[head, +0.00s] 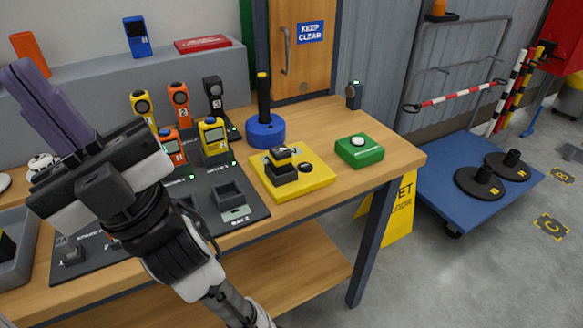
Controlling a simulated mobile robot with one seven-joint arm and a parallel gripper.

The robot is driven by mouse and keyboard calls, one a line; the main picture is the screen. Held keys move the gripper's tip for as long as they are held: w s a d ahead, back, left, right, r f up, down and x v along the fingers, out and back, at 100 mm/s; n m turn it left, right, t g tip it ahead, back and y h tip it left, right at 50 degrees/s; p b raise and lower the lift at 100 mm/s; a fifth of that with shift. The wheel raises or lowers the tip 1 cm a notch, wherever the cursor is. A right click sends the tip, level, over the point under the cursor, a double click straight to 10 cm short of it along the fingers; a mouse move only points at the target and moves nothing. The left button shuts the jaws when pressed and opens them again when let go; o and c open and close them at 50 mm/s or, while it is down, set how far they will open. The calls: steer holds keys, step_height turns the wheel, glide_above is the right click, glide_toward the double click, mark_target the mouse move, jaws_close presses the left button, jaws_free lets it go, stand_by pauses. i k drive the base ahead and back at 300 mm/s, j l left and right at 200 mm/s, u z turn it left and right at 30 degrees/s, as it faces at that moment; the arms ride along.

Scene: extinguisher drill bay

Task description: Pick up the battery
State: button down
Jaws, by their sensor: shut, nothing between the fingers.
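No object is clearly marked as the battery. A dark object (6,246) lies partly out of frame in a grey bin (30,247) at the left edge. My gripper (24,78) is raised at the left, its purple-grey fingers pointing up and left, shut and empty. It is well to the left of the yellow plate and touches nothing that I can see. My arm hides part of the dark tray behind it.
Orange and yellow handheld devices (213,138) stand on a dark tray (245,213) with empty sockets. A blue round base with a black post (265,130) and a green box (359,151) stand nearby. A blue trolley (430,175) and a yellow floor sign (398,215) are at the right.

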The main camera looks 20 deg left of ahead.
mark_target(279, 155)
steer(key=i+l+u, duration=0.1)
steer(key=u, duration=1.55)
steer(key=i+l+u, duration=0.1)
steer(key=l, duration=0.85)
